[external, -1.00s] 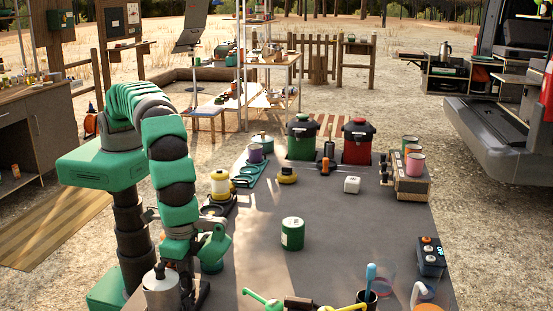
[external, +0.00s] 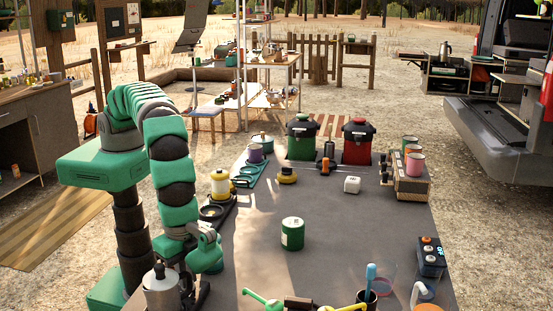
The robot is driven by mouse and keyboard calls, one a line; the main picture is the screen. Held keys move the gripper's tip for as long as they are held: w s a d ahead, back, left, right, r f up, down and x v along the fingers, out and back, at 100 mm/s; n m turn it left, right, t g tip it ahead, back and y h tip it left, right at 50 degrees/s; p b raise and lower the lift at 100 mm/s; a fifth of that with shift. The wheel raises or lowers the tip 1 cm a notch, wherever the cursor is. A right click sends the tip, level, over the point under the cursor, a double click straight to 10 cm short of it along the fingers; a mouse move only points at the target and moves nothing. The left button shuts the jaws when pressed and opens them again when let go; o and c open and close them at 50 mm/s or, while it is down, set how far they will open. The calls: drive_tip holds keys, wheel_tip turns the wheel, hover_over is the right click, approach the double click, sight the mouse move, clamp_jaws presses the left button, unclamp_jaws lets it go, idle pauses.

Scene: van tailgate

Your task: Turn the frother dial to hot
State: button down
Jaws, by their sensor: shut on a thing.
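A silver jug with a dark top (external: 161,291) stands at the near left table edge, beside black parts that look like a frother base (external: 201,294). My arm comes down right behind it. My gripper (external: 188,272) is low at these black parts, and the green wrist link (external: 206,250) sticks out to the right. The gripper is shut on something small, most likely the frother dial. The fingertips and the dial are mostly hidden by the jug and wrist, so the dial's setting cannot be read.
A green can (external: 292,234) stands mid-table. A yellow-and-white lantern (external: 221,184) is behind my wrist. Green-handled tools (external: 262,300) and a dark cup with a blue utensil (external: 369,293) stand at the front. A dark box with knobs (external: 431,258) is at the right. The table's centre is largely clear.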

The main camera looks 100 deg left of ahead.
drive_tip(key=shift+m, duration=1.1)
drive_tip(key=c, duration=1.7)
unclamp_jaws()
drive_tip(key=shift+c, duration=0.2)
wheel_tip(320, 180, up, 14)
drive_tip(key=p, duration=0.2)
drive_tip(key=shift+p, duration=0.3)
drive_tip(key=shift+o, duration=0.3)
drive_tip(key=shift+f, duration=0.15)
